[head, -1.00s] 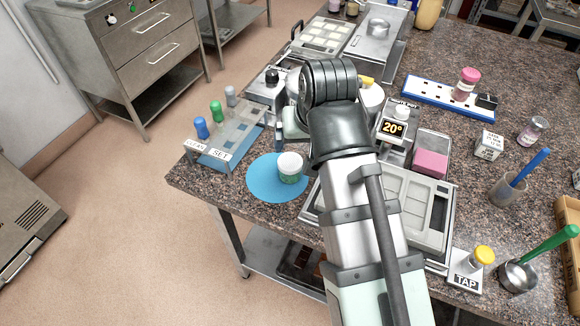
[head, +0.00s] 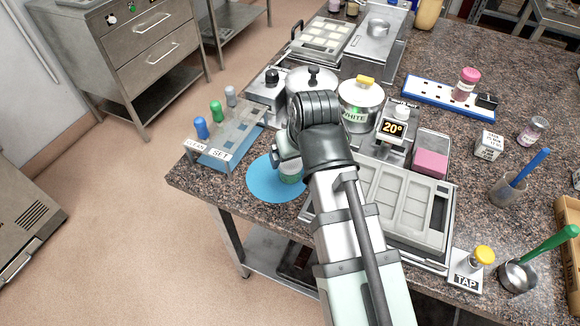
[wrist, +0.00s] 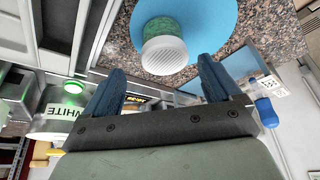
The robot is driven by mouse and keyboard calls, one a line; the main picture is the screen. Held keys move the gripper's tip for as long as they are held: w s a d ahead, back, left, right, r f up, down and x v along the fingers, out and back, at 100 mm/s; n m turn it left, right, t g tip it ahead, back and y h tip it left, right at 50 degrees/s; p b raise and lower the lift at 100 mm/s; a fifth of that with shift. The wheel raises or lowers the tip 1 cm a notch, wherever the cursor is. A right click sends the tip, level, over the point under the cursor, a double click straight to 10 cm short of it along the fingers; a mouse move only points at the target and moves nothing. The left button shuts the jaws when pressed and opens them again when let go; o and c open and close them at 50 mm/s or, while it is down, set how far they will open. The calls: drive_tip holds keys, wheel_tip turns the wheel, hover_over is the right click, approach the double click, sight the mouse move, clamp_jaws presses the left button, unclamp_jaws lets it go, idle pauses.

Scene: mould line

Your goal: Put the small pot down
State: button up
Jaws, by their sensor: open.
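The small pot (head: 291,174), white-topped with a green band, stands on the round blue mat (head: 262,184) at the table's near left corner. My gripper (head: 286,152) hides part of its top in the head view. In the wrist view the small pot (wrist: 164,52) shows its ribbed white top and green side against the blue mat (wrist: 222,22). My gripper (wrist: 162,72) is open, its two dark blue fingers spread to either side of the pot in the picture. Nothing is held. I cannot tell whether a finger touches the pot.
A rack with coloured knobs and a SET label (head: 221,153) stands left of the mat. A pot labelled WHITE (head: 358,110), a 20° display unit (head: 392,128) and a mould tray (head: 400,200) lie to the right. The table edge is close below the mat.

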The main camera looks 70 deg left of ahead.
sight(291, 163)
drive_tip(key=shift+s+d+x, duration=0.15)
drive_tip(key=shift+s+x, duration=0.05)
drive_tip(key=shift+x, duration=1.05)
drive_tip(key=shift+s+d+x, duration=0.15)
drive_tip(key=shift+x, duration=1.15)
drive_tip(key=shift+a+f, duration=0.25)
drive_tip(key=shift+f, duration=0.45)
drive_tip(key=c, duration=1.3)
drive_tip(key=shift+o, duration=0.2)
drive_tip(key=shift+r, duration=5.1)
